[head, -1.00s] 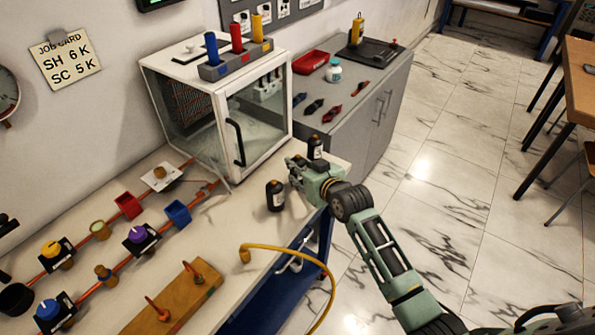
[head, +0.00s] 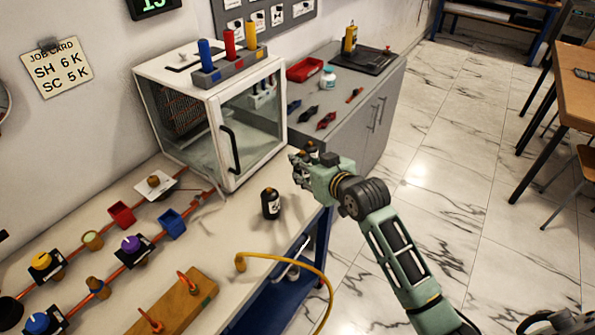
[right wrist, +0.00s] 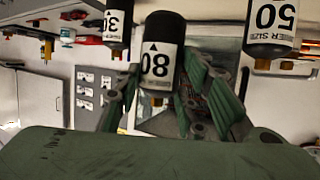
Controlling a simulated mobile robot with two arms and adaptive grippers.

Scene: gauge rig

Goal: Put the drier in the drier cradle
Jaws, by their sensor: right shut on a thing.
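Dark driers with white size labels are in the right wrist view, which is upside down. My right gripper (right wrist: 165,95) is shut on the middle drier (right wrist: 160,55), marked 80. One marked 30 (right wrist: 118,25) is at the left and one marked 50 (right wrist: 271,28) at the right, both apart from the fingers. In the head view my right gripper (head: 302,168) is at the bench's right edge, with a dark drier top (head: 312,149) behind it. Another drier (head: 271,203) stands upright left of it. I cannot tell which fitting is the drier cradle.
A glass-fronted white cabinet (head: 163,74) stands behind the driers. Red pipes with a red cup (head: 121,214), blue cup (head: 172,223) and knobs run along the left. A yellow hose (head: 290,257) arches over the front edge. A wooden block (head: 187,307) lies in front.

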